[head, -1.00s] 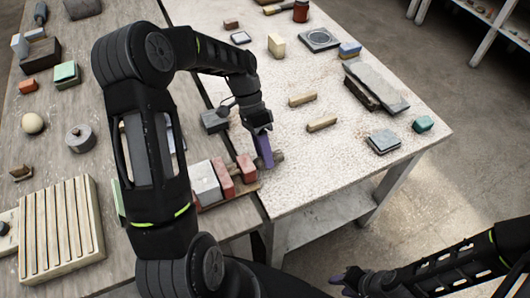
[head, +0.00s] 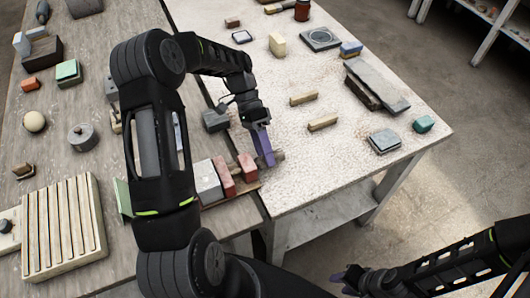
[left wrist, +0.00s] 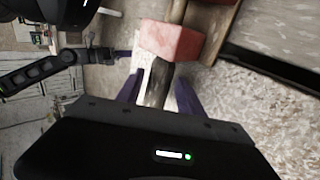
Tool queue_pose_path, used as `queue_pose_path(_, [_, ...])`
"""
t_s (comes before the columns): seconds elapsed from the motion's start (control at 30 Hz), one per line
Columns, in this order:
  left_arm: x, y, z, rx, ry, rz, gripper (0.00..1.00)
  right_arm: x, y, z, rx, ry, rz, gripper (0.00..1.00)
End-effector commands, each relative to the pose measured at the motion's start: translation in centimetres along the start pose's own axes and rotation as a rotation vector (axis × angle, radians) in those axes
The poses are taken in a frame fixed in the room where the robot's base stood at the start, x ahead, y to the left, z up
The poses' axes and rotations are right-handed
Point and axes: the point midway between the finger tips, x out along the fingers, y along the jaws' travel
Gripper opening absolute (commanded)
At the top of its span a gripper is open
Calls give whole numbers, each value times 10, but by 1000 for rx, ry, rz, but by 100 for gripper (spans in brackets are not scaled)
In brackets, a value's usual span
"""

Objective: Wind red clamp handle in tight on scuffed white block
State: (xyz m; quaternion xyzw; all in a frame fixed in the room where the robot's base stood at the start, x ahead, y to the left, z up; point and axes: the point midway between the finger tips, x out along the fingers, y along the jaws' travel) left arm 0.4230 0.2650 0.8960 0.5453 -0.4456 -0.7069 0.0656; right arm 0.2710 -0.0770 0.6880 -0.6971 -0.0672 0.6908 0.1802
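The white block (head: 207,182) sits in a wooden clamp on the bench, with a red block (head: 226,176) close against its right side. A second red block (head: 247,167) stands further right, apart from the first. The clamp's rod-like handle (head: 277,156) sticks out beyond it; in the left wrist view the handle (left wrist: 157,88) is dark and runs out from a red block (left wrist: 170,40). My left gripper (head: 266,158) reaches down over the handle. Its purple fingers (left wrist: 160,92) stand either side of it, with narrow gaps visible. My right gripper (head: 348,278) is low in front, away from the bench.
A ribbed wooden board (head: 62,232) lies at the left. Two small wooden bars (head: 303,98) and grey slabs (head: 374,87) lie on the pale tabletop (head: 330,155). The tabletop just right of the handle is clear. My left arm hides part of the bench left of the clamp.

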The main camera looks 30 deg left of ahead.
Motion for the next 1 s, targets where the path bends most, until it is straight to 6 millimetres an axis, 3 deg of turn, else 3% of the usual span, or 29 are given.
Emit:
queue_pose_path(0.1, [0, 0, 0, 1, -1, 0, 53, 0, 0, 0, 0, 0, 0, 36])
queue_pose_path(0.57, [1, 2, 0, 3, -2, -50, 53, 3, 1, 0, 0, 0, 0, 36])
queue_pose_path(0.83, [2, 7, 0, 7, 2, -286, 53, 9, 3, 0, 0, 0, 0, 36])
queue_pose_path(1.0, [7, 7, 0, 12, 7, -510, 53, 26, 10, -1, 0, 0, 0, 36])
